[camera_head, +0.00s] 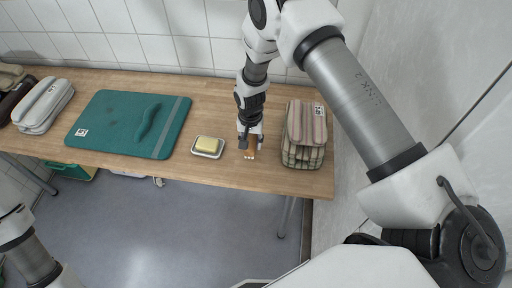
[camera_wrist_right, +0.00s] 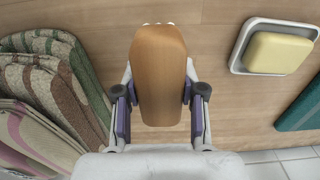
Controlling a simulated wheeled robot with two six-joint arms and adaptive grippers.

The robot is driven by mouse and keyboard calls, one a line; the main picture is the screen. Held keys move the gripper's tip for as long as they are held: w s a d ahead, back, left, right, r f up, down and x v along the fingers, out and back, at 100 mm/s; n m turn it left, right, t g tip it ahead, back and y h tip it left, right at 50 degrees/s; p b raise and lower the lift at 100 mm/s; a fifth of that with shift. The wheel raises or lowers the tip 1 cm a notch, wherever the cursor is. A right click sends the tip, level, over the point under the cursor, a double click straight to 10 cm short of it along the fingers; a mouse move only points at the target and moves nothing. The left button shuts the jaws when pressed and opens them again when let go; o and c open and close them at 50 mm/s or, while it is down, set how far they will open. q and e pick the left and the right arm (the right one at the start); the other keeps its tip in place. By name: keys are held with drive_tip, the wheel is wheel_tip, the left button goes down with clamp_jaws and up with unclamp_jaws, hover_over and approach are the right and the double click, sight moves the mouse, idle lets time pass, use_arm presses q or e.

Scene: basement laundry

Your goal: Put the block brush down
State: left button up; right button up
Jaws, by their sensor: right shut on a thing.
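The block brush (camera_wrist_right: 160,75) has a smooth brown wooden back, and a little of its pale bristles shows at its far end in the right wrist view. In the head view the brush (camera_head: 250,153) is small and partly covered by my right gripper (camera_head: 249,138). My right gripper also shows in the right wrist view (camera_wrist_right: 160,100), its fingers shut on the two sides of the brush. The brush is at or just above the wooden table (camera_head: 225,168); I cannot tell whether it touches. My left arm shows at the lower left, but its gripper is out of view.
A yellow soap in a white dish (camera_head: 208,147) lies left of the brush. Folded striped cloths (camera_head: 304,135) are stacked close on its right. The table's front edge is near the brush.

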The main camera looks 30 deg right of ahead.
drive_tip(key=f+b, duration=0.2)
drive_tip(key=d+f+b, duration=0.1)
drive_tip(key=f, duration=0.1)
drive_tip(key=shift+w+d, duration=0.1)
drive_tip(key=shift+w, duration=0.3)
drive_tip(key=shift+r, duration=0.1)
drive_tip(key=o, duration=1.2)
